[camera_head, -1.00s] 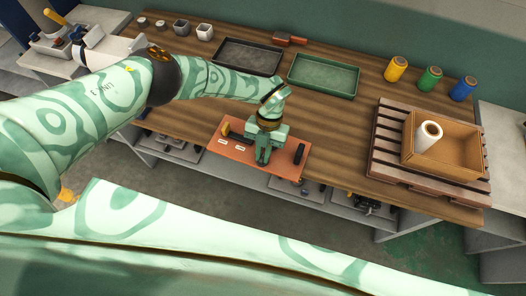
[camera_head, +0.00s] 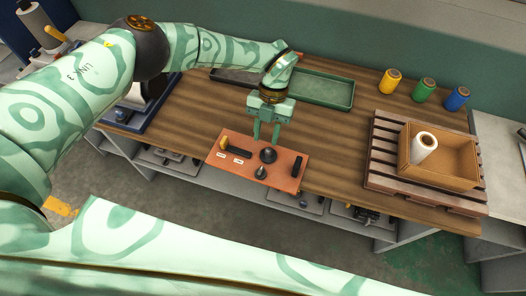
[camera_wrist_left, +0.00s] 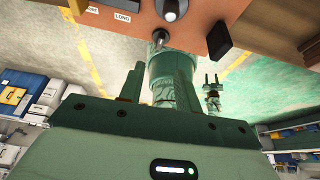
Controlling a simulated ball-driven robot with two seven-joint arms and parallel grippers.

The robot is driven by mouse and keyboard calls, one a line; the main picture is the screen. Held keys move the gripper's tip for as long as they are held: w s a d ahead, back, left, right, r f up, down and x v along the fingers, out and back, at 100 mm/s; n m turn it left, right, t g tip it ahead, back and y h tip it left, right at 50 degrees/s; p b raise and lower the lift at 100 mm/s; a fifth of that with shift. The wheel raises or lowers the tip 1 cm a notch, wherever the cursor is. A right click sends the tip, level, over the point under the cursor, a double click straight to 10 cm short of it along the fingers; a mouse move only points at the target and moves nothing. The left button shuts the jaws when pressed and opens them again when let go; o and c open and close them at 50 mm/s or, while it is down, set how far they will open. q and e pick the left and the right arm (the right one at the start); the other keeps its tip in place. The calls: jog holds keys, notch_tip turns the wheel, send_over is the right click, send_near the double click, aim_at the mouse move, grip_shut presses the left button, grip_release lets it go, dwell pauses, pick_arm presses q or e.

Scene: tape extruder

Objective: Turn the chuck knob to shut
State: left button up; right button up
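The orange panel (camera_head: 225,163) lies at the bench's front edge. It bears a dark round knob (camera_head: 268,155), a small pointed knob (camera_head: 261,173), a yellow-tipped part at the left and a black block (camera_head: 298,166) at the right. Which one is the chuck knob I cannot tell for sure. My left gripper (camera_head: 266,133) is open and empty, fingers pointing down, behind and above the round knob. In the left wrist view the round knob (camera_wrist_left: 172,9) and pointed knob (camera_wrist_left: 160,39) show beyond the spread fingers. My right gripper (camera_wrist_left: 211,79) appears small there, fingers apart.
Yellow (camera_head: 391,81), green and blue spools stand at the back right. A box (camera_head: 457,164) with a white roll sits on a pallet (camera_head: 384,165).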

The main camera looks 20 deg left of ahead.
pick_arm(q)
jog(key=v, duration=0.4)
jog(key=shift+w+r, duration=0.1)
jog(key=shift+r, duration=0.2)
